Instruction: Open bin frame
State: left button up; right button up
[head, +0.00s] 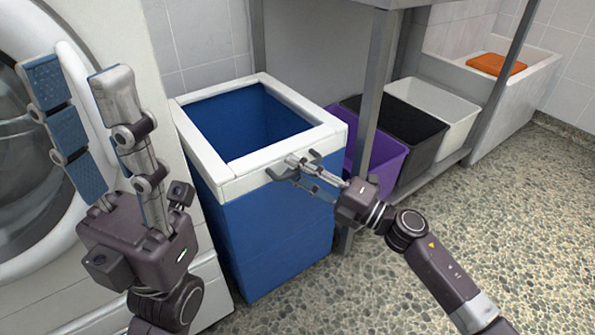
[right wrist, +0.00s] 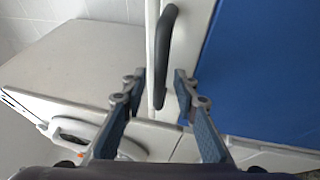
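The blue bin (head: 270,235) stands on the floor with a white frame (head: 205,150) lying flat around its open top. A dark grey handle (right wrist: 164,60) sits on the frame's front side; in the head view it is partly hidden by my right gripper (head: 292,168). In the right wrist view my right gripper (right wrist: 157,98) has its fingers apart, on either side of the handle's near end and the white frame. I cannot tell whether they touch it. My left gripper (head: 80,78) is open and empty, fingers pointing up, left of the bin.
A white front-loading machine (head: 115,30) stands close to the bin's left. A metal rack post (head: 368,100) rises at the bin's right, with purple (head: 378,165), black (head: 405,135) and white (head: 440,105) bins beyond. The speckled floor (head: 500,200) at right is clear.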

jog(key=shift+c, duration=0.4)
grip_shut()
